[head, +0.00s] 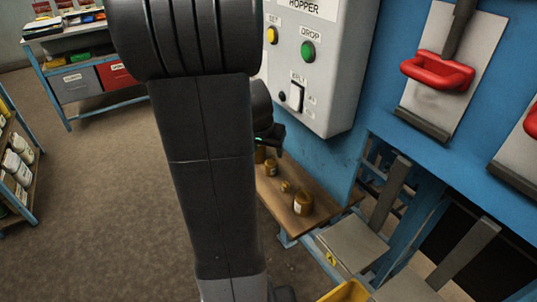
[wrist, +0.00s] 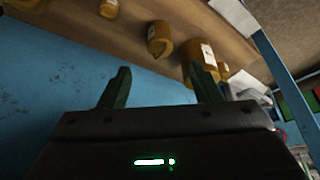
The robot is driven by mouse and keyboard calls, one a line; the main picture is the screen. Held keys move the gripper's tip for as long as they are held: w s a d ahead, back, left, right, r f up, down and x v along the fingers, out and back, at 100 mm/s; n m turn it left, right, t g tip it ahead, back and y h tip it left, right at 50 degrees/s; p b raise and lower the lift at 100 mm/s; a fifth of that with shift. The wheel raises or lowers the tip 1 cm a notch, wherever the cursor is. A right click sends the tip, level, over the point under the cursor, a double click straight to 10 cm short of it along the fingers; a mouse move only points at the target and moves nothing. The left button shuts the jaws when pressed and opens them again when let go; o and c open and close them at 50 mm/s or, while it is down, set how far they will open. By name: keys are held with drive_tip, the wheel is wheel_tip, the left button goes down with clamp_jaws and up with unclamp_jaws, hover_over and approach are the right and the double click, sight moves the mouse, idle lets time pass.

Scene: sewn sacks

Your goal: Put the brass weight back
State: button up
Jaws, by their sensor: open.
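Several brass weights of differing size stand on a small wooden shelf (head: 278,206) against the blue machine. The large one (head: 303,203) is nearest the shelf's front end, and a small one (head: 285,186) is beside it. Another (head: 271,167) is farther back, partly hidden by my arm. In the wrist view, brass weights (wrist: 160,42) line the shelf (wrist: 75,22) at the picture's top. One labelled weight (wrist: 196,58) appears partly behind the right finger. My gripper (wrist: 161,88) is open, with blue panel showing between its fingers. In the head view it is mostly hidden behind my arm.
A grey hopper control box (head: 325,65) with yellow and green buttons is mounted above the shelf. Red handles (head: 437,72) and grey plates (head: 352,243) are to the right. A yellow container (head: 346,292) is at the bottom. Open floor (head: 95,200) lies left.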

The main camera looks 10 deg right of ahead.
sight(270, 163)
drive_tip(key=shift+v, duration=0.95)
drive_tip(key=shift+f, duration=0.1)
drive_tip(key=b+x, duration=0.1)
drive_tip(key=x, duration=1.1)
drive_tip(key=shift+f+b, duration=0.15)
drive_tip(key=shift+b, duration=0.15)
drive_tip(key=shift+r+p, duration=0.3)
